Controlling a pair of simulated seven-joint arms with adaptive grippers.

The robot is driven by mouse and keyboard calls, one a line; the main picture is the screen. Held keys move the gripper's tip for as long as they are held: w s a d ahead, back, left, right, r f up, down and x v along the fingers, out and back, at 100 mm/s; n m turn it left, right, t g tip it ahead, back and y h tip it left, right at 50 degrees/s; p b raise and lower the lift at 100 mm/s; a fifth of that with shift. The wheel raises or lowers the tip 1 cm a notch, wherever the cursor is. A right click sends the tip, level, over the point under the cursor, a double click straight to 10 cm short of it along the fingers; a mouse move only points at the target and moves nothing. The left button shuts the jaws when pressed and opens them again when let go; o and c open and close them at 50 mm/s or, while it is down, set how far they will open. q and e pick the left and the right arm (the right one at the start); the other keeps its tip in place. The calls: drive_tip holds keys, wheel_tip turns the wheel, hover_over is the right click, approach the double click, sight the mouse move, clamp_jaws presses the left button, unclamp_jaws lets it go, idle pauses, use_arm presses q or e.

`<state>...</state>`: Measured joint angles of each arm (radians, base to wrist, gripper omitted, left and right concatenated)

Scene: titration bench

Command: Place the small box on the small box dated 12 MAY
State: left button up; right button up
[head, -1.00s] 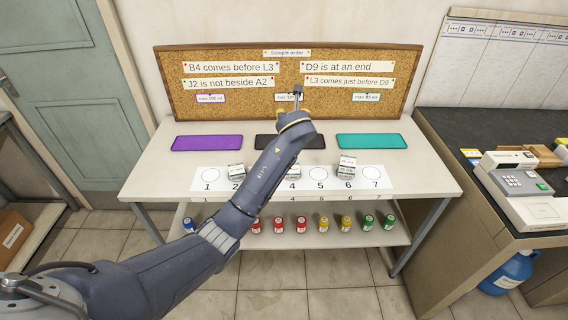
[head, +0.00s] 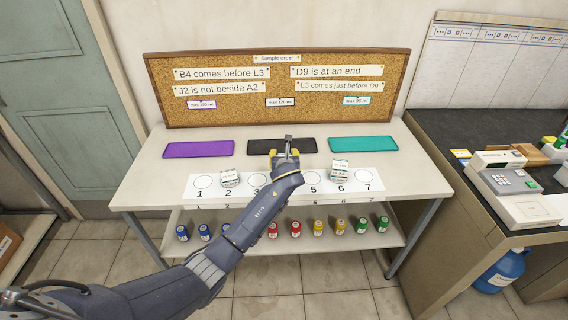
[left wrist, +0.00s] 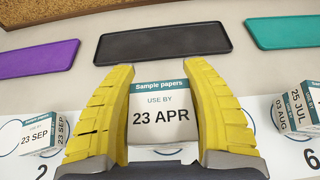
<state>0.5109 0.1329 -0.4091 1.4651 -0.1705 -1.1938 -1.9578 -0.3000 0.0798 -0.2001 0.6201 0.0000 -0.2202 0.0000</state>
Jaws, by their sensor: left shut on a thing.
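My left gripper (head: 286,160) is over position 4 of the numbered white strip. In the left wrist view its yellow fingers (left wrist: 160,115) are shut on a small white and green box (left wrist: 161,113) marked "Sample papers, use by 23 APR". I cannot tell whether this box touches the strip. A small box (head: 229,178) sits at 2; in the left wrist view, that box (left wrist: 38,136) reads 23 SEP. No 12 MAY date is readable. My right gripper is not in view.
Purple (head: 198,149), black (head: 262,146) and teal (head: 364,143) mats lie behind the strip (head: 200,193). A corkboard (head: 280,118) with notes stands behind them. Several coloured bottles (head: 318,228) stand on the lower shelf. A side counter (head: 450,140) holds a device (head: 502,183).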

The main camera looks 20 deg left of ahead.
use_arm(q)
drive_tip(key=shift+f, duration=1.75)
drive_tip(key=shift+f, duration=0.15)
drive_tip(key=o, duration=1.2)
